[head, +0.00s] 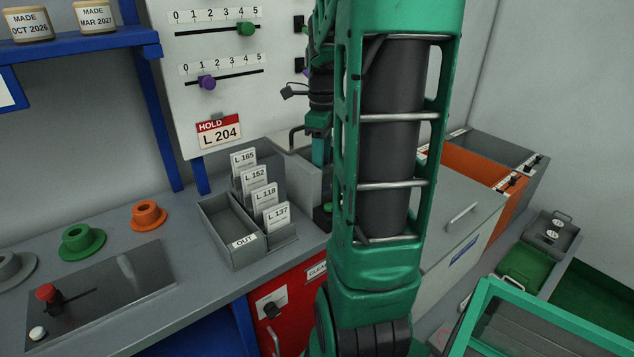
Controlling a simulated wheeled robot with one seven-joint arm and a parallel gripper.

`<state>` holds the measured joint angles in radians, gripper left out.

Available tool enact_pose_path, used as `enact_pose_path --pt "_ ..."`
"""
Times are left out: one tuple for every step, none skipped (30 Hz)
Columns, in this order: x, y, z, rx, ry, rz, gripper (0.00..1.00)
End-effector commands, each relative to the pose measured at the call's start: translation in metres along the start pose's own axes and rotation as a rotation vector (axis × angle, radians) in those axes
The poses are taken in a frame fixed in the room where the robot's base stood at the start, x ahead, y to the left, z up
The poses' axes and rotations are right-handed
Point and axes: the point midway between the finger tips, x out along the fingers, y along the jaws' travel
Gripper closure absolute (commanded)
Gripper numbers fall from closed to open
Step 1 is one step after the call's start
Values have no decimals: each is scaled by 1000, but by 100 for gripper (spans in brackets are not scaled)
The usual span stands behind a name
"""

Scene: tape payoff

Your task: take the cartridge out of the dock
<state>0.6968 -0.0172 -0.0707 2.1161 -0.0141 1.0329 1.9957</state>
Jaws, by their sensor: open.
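My green arm crosses the middle of the head view and hides much of the bench behind it. My gripper (319,150) shows only in part, at the left edge of the arm. It points down and is open. I cannot make out its fingertips clearly or see anything between them. I cannot tell whether this block is the dock. No cartridge can be made out; the area behind my arm is hidden.
A grey card tray (232,252) marked OUT holds several label cards beside an empty slot. A slider panel (220,20) with a HOLD L 204 tag (219,131) stands behind. Bins (470,160) stand right.

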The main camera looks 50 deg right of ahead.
Motion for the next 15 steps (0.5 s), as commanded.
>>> enact_pose_path --pt "2 0 0 0 0 1 55" --pt "4 0 0 0 0 1 55" --pt "7 1 0 0 1 2 55" --pt "9 1 0 0 1 3 55" --pt "13 0 0 0 1 3 55" --pt "18 0 -1 0 1 3 55" --pt "23 1 -1 0 2 4 55" --pt "27 0 -1 0 2 4 55" --pt "33 1 -1 0 2 4 55" --pt "37 0 -1 0 1 4 55" --pt "41 0 -1 0 1 3 55" --pt "46 0 -1 0 1 4 55" --pt "48 0 -1 -1 1 3 55" --pt "51 0 0 -1 1 2 55" --pt "53 0 0 -1 0 2 55"
